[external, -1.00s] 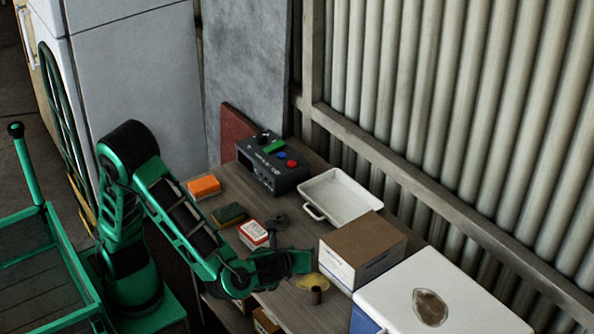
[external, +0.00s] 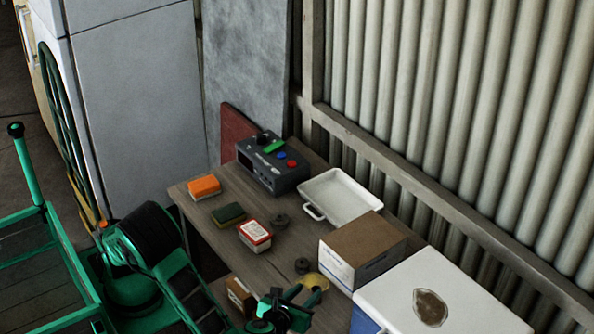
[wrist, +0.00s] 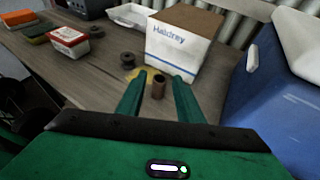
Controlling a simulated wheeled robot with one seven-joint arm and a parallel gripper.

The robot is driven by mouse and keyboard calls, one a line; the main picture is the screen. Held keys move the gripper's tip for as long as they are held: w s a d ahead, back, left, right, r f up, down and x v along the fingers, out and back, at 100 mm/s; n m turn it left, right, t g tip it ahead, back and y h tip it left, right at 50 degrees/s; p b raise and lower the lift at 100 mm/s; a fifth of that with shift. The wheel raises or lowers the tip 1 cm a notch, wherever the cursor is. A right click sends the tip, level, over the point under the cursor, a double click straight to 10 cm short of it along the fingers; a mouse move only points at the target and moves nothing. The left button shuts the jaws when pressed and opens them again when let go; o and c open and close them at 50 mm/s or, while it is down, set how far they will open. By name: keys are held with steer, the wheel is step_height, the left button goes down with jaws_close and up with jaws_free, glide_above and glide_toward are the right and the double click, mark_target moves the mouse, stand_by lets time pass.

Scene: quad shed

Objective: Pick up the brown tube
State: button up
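The brown tube (wrist: 158,88) stands upright on the table near its front edge. In the wrist view it shows between the two fingers of my gripper (wrist: 160,76), with a gap on each side. In the external view my gripper (external: 304,294) is low at the table's front edge, and the tube (external: 316,289) is partly hidden by a finger. My gripper is open and empty. Whether the tube is fully between the fingertips in depth I cannot tell.
A cardboard-topped white box (external: 350,262) stands close behind the tube, beside a blue-and-white cooler (external: 400,300). A yellow round item (external: 312,280) and a dark spool (external: 302,265) lie near the tube. A red-white box (external: 255,236), sponges and a white tray (external: 345,200) are farther back.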

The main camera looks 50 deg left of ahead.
step_height(320, 180, down, 3)
steer(key=shift+f, duration=0.15)
steer(key=shift+w+a+f, duration=0.15)
steer(key=shift+f, duration=0.15)
steer(key=x, duration=0.4)
steer(key=shift+w+a, duration=0.1)
steer(key=shift+w, duration=0.05)
steer(key=shift+x, duration=3)
steer(key=shift+w+r, duration=0.1)
steer(key=shift+w, duration=0.05)
steer(key=c, duration=0.8)
